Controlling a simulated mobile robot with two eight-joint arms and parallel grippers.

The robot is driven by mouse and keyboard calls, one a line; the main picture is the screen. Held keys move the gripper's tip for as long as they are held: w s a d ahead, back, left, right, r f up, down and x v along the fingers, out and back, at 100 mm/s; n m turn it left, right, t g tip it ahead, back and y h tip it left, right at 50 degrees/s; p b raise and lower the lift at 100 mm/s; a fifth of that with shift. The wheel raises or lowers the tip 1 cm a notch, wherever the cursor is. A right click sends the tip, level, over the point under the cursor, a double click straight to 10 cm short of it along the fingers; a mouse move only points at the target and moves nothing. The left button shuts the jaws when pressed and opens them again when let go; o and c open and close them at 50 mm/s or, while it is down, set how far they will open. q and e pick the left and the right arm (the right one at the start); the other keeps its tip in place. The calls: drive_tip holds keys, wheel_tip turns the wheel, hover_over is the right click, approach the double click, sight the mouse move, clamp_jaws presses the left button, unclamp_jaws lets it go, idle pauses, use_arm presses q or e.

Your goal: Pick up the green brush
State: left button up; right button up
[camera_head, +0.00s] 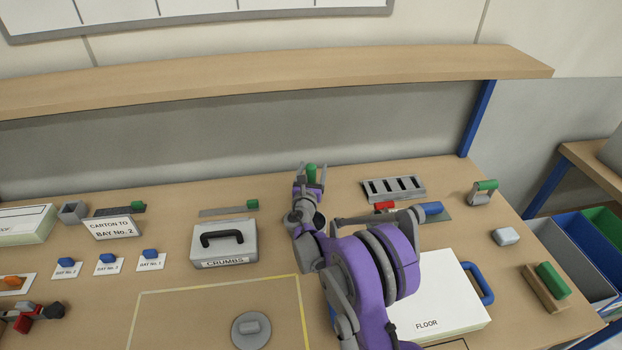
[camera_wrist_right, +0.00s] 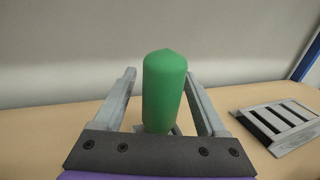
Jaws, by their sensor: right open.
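A green rounded cylinder (camera_head: 311,173) stands upright near the back of the bench; it also shows in the right wrist view (camera_wrist_right: 165,90). Whether it is the green brush's handle I cannot tell, as its lower end is hidden by my gripper. My right gripper (camera_head: 310,178) is open, with one finger on each side of the cylinder and gaps showing in the wrist view. Another green-topped block (camera_head: 552,280) lies on a wooden piece at the right edge of the bench. My left gripper is not in view.
A grey slotted rack (camera_head: 394,189) lies right of my gripper. A grey CRUMBS box (camera_head: 224,246) stands to the left. A white FLOOR panel (camera_head: 436,296) with a blue handle lies beside my arm. A shelf (camera_head: 250,80) runs above the bench's back.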

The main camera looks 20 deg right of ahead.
drive_tip(key=shift+s, duration=0.15)
drive_tip(key=shift+c, duration=1.4)
clamp_jaws()
drive_tip(key=shift+r, duration=0.15)
wheel_tip(320, 180, up, 10)
